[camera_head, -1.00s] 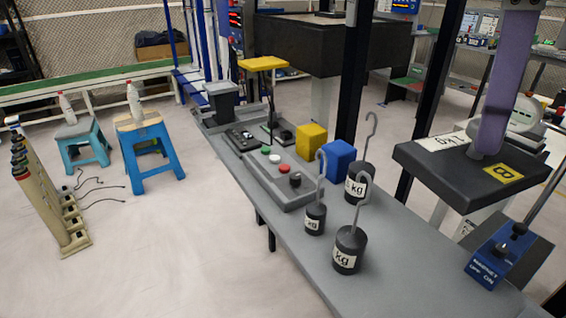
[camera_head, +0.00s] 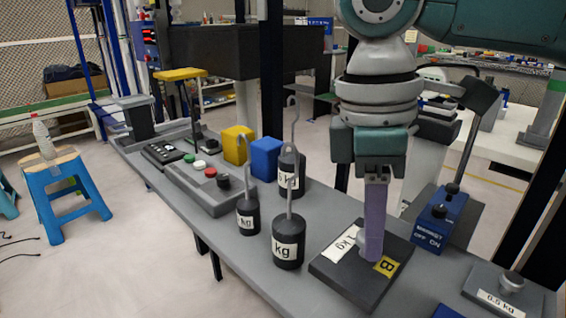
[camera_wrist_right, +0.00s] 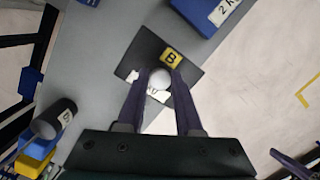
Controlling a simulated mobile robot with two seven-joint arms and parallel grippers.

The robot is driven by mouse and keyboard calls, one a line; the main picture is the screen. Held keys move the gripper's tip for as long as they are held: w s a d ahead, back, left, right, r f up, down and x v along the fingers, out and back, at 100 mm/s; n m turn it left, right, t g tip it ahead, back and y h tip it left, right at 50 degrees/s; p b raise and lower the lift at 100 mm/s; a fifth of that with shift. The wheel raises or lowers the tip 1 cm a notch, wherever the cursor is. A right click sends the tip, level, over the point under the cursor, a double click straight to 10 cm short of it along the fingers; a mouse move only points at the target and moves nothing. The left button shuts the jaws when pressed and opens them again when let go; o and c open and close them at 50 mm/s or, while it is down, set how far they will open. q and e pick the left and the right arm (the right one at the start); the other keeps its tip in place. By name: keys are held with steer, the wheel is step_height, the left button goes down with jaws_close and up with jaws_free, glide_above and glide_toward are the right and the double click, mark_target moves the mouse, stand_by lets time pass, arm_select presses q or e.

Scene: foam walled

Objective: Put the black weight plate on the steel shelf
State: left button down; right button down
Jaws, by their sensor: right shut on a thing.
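The black weight plate (camera_head: 335,279) is a flat dark square with a yellow B label and a white kg label. It also shows in the wrist view (camera_wrist_right: 190,72), with a pale round knob in its middle. My right gripper (camera_head: 373,250) has purple fingers and points straight down, shut on this knob; its fingers flank the knob in the wrist view (camera_wrist_right: 160,78). The plate lies level at the grey steel shelf (camera_head: 240,268), near its right part. No gap shows beneath it, but I cannot tell whether it touches. My left gripper is out of view.
Several black hooked weights (camera_head: 288,242) stand just left of the plate. A blue magnet block (camera_head: 434,222) is to its right, and a 0.5 kg plate (camera_head: 503,290) sits at the lower right. Yellow (camera_head: 234,146) and blue (camera_head: 266,158) cubes stand farther back.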

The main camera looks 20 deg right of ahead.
mark_target(364, 264)
steer(key=shift+f+b, duration=0.65)
steer(key=shift+f, duration=2.4)
steer(key=c, duration=0.6)
jaws_free()
steer(key=shift+f, duration=0.1)
steer(key=r+p, duration=0.1)
steer(key=r, duration=0.3)
steer(key=r+p, duration=0.1)
steer(key=r, duration=0.3)
steer(key=w+a+r, duration=0.1)
steer(key=r, duration=0.3)
steer(key=shift+r+p, duration=0.1)
steer(key=shift+p, duration=0.3)
steer(key=shift+a, duration=0.1)
